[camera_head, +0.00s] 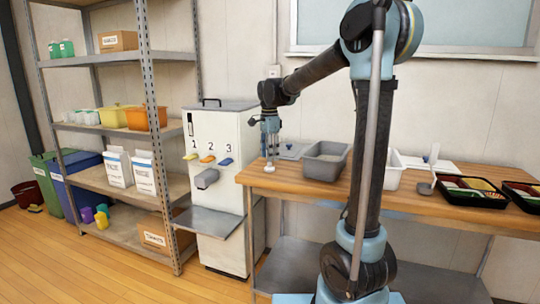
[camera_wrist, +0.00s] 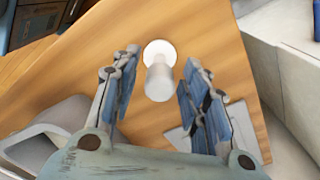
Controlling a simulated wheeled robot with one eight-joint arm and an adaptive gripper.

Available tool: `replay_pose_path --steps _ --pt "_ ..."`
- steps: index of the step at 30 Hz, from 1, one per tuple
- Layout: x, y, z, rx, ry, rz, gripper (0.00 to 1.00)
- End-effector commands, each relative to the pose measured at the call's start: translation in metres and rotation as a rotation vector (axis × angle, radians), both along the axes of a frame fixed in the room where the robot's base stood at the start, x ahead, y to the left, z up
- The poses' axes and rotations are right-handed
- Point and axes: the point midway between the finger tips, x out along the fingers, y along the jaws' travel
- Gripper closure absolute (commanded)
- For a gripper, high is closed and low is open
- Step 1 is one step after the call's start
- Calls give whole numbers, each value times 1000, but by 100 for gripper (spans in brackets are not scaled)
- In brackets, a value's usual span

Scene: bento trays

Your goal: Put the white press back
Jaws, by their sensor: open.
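The white press (camera_wrist: 158,78) stands on the wooden table, with a round white disc and a thick stem. In the head view it is a small white shape (camera_head: 269,166) at the table's left end. My gripper (camera_head: 269,145) is above it, pointing down. In the wrist view my gripper (camera_wrist: 161,62) is open, with one finger on each side of the press. I see gaps between the fingers and the stem, and nothing is held.
A grey bin (camera_head: 325,161) stands just right of my gripper, with a flat grey piece (camera_head: 291,151) behind. A white container (camera_head: 394,172), a scoop (camera_head: 426,188) and black food trays (camera_head: 470,197) are farther right. A dispenser (camera_head: 214,125) stands left of the table (camera_head: 290,187).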

Motion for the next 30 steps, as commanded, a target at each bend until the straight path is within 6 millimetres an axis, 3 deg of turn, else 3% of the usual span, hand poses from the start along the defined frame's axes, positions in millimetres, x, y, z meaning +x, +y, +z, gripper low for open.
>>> replay_pose_path --steps 8,21,30 --pt "0 0 15 0 0 1 59" --pt "0 1 93 0 0 1 59" --pt "0 1 121 0 0 1 59"
